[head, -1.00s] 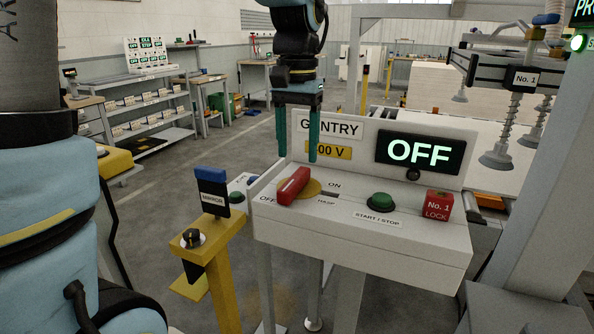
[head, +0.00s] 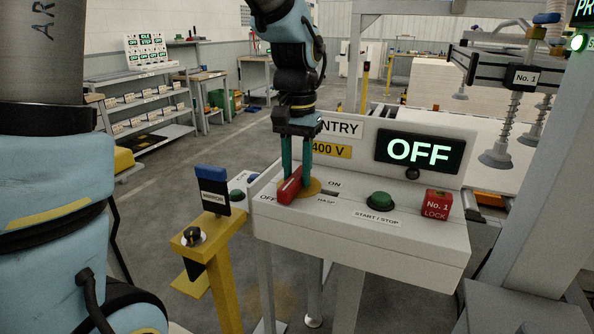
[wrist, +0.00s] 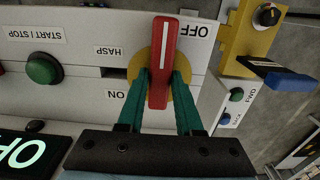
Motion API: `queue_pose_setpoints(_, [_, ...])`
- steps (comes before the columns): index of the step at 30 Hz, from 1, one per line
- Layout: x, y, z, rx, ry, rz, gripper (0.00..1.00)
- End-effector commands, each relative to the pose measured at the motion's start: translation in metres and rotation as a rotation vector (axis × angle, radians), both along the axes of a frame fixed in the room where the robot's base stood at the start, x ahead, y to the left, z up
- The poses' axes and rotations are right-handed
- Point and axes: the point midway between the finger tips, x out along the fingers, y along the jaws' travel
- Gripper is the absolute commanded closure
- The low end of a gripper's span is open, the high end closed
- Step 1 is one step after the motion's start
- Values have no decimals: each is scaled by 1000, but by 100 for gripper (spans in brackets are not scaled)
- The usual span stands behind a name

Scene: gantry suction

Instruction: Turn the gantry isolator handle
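The red isolator handle (head: 288,190) lies over a yellow round plate (head: 312,187) on the grey gantry box, its end with the white line towards the OFF label. It also shows in the wrist view (wrist: 161,50). My gripper (head: 296,178) points down over it, one green finger on each side. In the wrist view my gripper (wrist: 161,78) has its fingertips against or very near the handle's sides. The fingers stand closer together than before, shut on the handle. The gantry display (head: 419,152) reads OFF.
The HASP slot (head: 329,193) is beside the plate.

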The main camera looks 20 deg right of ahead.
Motion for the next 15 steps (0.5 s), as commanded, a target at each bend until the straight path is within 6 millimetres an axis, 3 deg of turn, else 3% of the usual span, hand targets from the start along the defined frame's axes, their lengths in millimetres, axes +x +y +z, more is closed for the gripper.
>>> queue_pose_setpoints(1, [0,0,0,0,0,0,72])
queue_pose_setpoints(8, [0,0,0,0,0,0,98])
queue_pose_setpoints(15, [0,0,0,-1,-1,0,100])
